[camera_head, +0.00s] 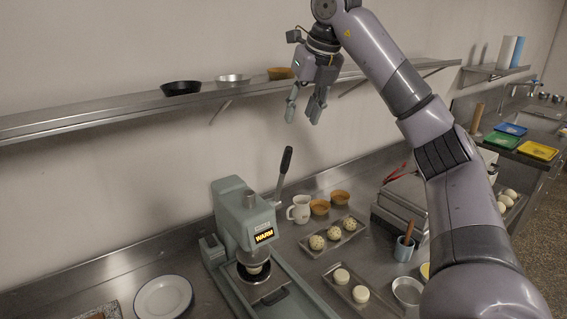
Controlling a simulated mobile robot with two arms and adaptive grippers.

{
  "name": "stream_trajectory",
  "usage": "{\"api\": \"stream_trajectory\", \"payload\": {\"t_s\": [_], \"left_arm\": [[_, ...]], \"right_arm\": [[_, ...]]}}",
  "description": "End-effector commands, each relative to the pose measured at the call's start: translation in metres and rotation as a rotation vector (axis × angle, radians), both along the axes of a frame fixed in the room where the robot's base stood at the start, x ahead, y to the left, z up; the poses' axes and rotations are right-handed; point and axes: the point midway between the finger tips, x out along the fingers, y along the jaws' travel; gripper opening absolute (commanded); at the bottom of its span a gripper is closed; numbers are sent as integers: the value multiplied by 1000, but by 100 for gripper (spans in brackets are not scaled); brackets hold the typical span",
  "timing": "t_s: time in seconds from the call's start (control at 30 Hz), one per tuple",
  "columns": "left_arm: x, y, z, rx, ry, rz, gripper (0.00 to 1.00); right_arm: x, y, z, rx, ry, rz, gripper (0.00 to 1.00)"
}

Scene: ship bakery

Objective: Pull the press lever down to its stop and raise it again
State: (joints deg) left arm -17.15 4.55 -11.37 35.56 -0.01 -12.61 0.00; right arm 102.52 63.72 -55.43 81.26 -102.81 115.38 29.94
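The press (233,210) is a grey-green machine on the steel counter with a lit display reading WARM. Its lever (284,172) rises from the right side, tilted up to the right, with a black grip at the top. Below the press head, a pale round piece (254,267) sits over a dark round plate. My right gripper (305,108) hangs in the air above and to the right of the lever's grip, apart from it. Its fingers are spread and empty. My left gripper is out of the picture.
A wall shelf (120,103) with several bowls runs behind my gripper. Right of the press stand a white jug (299,209), orange cups, a tray of speckled balls (333,235) and a tray of pale rounds (352,286). A white plate (163,298) lies left.

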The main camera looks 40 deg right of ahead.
Motion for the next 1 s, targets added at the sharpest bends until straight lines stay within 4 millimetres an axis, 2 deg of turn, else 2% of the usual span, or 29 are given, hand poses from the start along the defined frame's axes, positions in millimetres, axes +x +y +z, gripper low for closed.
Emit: {"api": "stream_trajectory", "payload": {"t_s": [0.03,0.13,0.7,1.0], "left_arm": [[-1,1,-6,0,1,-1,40],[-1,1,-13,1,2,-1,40],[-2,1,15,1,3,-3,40],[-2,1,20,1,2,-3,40]], "right_arm": [[3,1,-11,2,5,3,36],[9,0,-27,3,5,2,36],[54,-7,-129,2,3,5,36],[63,-8,-152,2,0,5,36]]}}
